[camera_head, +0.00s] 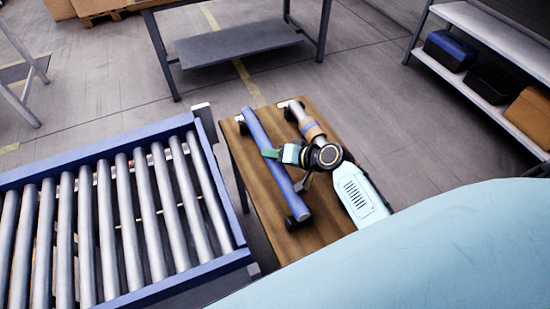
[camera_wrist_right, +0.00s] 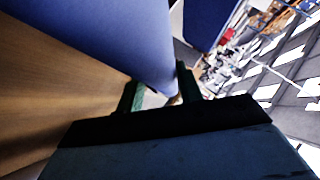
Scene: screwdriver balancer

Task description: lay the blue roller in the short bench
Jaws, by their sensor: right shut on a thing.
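The blue roller (camera_head: 258,130) is a long blue rod over the wooden table (camera_head: 242,160), slanting from its back left to its front. Small black supports (camera_head: 292,222) show at its near end and far end. I cannot tell if it rests in them or hangs just above, nor which supports the task calls the short bench. My right gripper (camera_head: 271,154) is shut on the roller around its middle. In the right wrist view the blue roller (camera_wrist_right: 110,45) runs between the green fingers (camera_wrist_right: 158,92). My left gripper is out of view.
A roller conveyor (camera_head: 190,125) with a blue frame is close on the left. A shelf (camera_head: 485,40) with boxes stands at the right.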

